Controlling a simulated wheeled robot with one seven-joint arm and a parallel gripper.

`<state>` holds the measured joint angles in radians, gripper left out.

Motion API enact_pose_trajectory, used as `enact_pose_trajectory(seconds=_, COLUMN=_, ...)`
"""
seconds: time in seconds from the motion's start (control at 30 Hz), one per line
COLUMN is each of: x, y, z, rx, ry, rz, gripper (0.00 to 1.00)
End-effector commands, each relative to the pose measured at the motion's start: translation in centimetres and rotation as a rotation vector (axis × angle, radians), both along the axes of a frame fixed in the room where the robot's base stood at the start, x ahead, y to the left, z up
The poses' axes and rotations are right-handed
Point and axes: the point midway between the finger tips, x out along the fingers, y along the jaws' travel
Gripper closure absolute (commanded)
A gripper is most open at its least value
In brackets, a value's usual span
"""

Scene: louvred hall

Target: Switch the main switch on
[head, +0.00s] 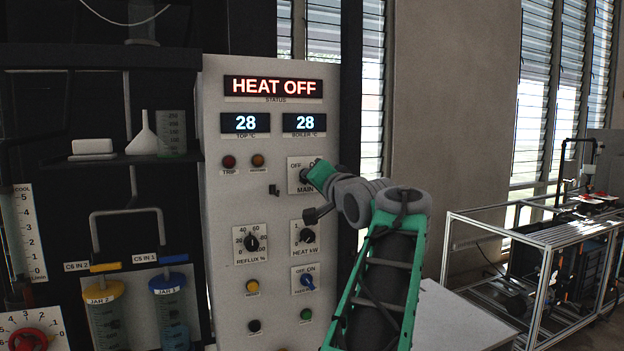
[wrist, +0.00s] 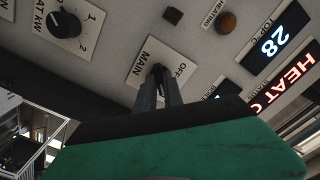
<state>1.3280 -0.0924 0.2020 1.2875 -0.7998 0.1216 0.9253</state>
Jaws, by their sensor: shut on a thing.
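The main switch (head: 295,178) is on a white plate marked OFF and MAIN on the upper right of the pale control panel (head: 222,200). The gripper hides part of its lettering. My gripper (head: 308,174) reaches in from the right and is at the switch. In the wrist view, the two fingers of my gripper (wrist: 160,82) are shut on the dark knob of the main switch (wrist: 157,69). The fingers cover most of the knob, so I cannot tell which way it points. The status display (head: 273,87) reads HEAT OFF.
Below are the heat knob (head: 308,236), the reflux knob (head: 251,243) and a blue OFF/ON switch (head: 307,281). Displays above (head: 246,123) read 28. Dark shelves with jars (head: 104,310) stand left; a metal-framed bench (head: 545,270) stands right.

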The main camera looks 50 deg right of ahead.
Motion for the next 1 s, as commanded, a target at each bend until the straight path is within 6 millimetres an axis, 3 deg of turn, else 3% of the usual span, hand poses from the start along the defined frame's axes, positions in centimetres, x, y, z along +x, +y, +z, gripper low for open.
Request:
enact_pose_trajectory(seconds=0.03, x=0.0, y=0.0, z=0.0, rx=0.001, ry=-0.001, rz=-0.001, gripper=1.00)
enact_pose_trajectory(seconds=0.07, x=0.0, y=0.0, z=0.0, rx=0.001, ry=-0.001, rz=-0.001, gripper=0.87)
enact_pose_trajectory(seconds=0.33, x=0.0, y=0.0, z=0.0, rx=0.000, ry=0.000, rz=0.000, gripper=0.66)
enact_pose_trajectory(seconds=0.63, x=-0.6, y=0.3, z=-0.1, rx=-0.002, ry=0.000, rz=-0.001, gripper=0.66)
enact_pose_trajectory(seconds=1.0, x=-6.3, y=3.6, z=-0.2, rx=-0.002, ry=0.000, rz=-0.004, gripper=0.66)
